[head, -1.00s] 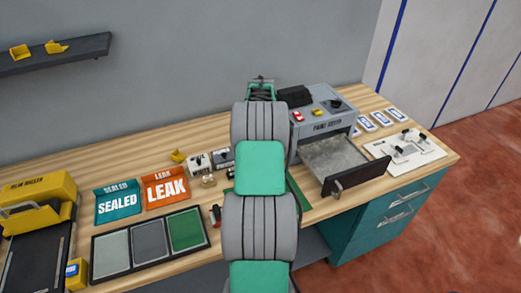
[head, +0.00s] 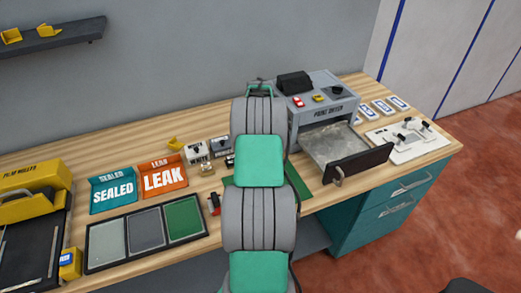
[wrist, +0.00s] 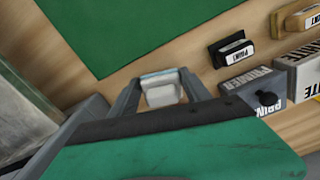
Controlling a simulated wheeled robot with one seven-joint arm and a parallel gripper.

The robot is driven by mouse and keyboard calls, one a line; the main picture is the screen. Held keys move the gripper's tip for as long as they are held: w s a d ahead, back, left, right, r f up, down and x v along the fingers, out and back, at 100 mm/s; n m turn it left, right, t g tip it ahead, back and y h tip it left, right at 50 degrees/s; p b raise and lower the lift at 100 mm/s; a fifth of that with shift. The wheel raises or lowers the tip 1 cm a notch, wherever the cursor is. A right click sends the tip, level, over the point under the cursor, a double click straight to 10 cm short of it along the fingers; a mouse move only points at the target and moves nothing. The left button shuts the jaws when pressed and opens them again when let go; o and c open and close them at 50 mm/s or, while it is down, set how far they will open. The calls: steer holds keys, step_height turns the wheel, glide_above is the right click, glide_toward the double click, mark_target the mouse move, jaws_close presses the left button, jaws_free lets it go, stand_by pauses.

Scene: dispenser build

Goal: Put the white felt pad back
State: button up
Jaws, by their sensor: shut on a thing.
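My gripper (wrist: 160,92) shows in the wrist view, its grey fingers closed around a small whitish block with a light blue edge. This block looks like the white felt pad (wrist: 164,96); its underside is hidden. The gripper is above the bench, beside a green mat (wrist: 125,28). A box labelled WHITE (wrist: 299,76) is at the right of the wrist view; it also stands on the bench in the head view (head: 197,154). In the head view my arm hides the fingers and the pad.
A dark three-part tray (head: 146,234) lies at front left.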

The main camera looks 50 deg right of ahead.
steer(key=shift+f+b, duration=0.4)
steer(key=shift+f, duration=0.15)
steer(key=o, duration=1.5)
steer(key=shift+o, duration=0.3)
steer(key=o, duration=0.4)
steer(key=shift+r, duration=0.1)
steer(key=shift+r+p, duration=2.2)
steer(key=shift+r, duration=1.7)
